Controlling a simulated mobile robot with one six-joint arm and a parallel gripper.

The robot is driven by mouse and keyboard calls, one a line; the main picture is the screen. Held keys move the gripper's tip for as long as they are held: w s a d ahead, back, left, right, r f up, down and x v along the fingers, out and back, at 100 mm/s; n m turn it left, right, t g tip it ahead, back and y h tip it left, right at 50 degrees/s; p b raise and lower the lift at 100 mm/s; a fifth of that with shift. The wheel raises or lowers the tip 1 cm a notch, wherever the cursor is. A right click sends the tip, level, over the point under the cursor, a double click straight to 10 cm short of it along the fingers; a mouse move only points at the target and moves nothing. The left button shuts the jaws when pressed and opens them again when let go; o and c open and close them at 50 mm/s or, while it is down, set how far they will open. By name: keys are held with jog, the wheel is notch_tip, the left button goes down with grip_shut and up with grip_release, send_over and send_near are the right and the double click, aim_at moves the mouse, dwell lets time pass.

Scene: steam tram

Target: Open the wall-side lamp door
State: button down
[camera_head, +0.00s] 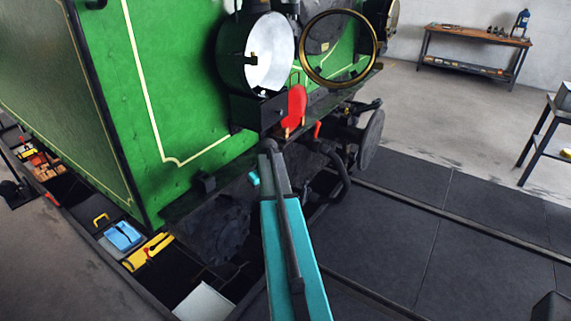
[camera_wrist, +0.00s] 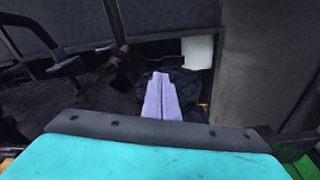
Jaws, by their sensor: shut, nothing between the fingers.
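The near lamp (camera_head: 270,52) on the front of the green tram shows its pale bowl uncovered. A brass-rimmed round glass door (camera_head: 318,80) stands swung out at its right. A second lamp (camera_head: 393,18) is farther right, on the side toward the back wall. It is partly hidden behind the open door and cut by the top edge, and I cannot tell whether its door is open or shut. My gripper (camera_wrist: 161,76) shows as two purple fingers shut together and empty in the wrist view, pointing at dark ground and parts low down, with no lamp there.
The green tram body (camera_head: 170,90) fills the left. A red part (camera_head: 297,107) and a round buffer (camera_head: 371,140) stick out at its front. Tools lie in the pit at left, including a blue tray (camera_head: 123,236). A workbench (camera_head: 470,45) stands by the wall.

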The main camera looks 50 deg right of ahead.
jog(key=s+a+f+n+g+y+b, duration=0.15)
jog(key=s+a+f, duration=0.35)
jog(key=a+f, duration=0.85)
jog(key=s+a+f+m+g+b, duration=0.15)
jog(key=s+a+f, duration=0.35)
jog(key=a+f, duration=0.8)
jog(key=s+a+f+n+g, duration=0.1)
jog(key=s+a+f, duration=0.3)
jog(key=s+a, duration=0.6)
jog(key=s+a+f+g+h+b, duration=0.1)
jog(key=s+a+f+g, duration=0.2)
jog(key=s+a, duration=0.7)
jog(key=s+f, duration=0.1)
jog(key=s, duration=0.2)
jog(key=shift+s+n+g, duration=0.25)
jog(key=shift+n+g, duration=0.05)
jog(key=shift+n, duration=0.1)
jog(key=shift+a, duration=0.2)
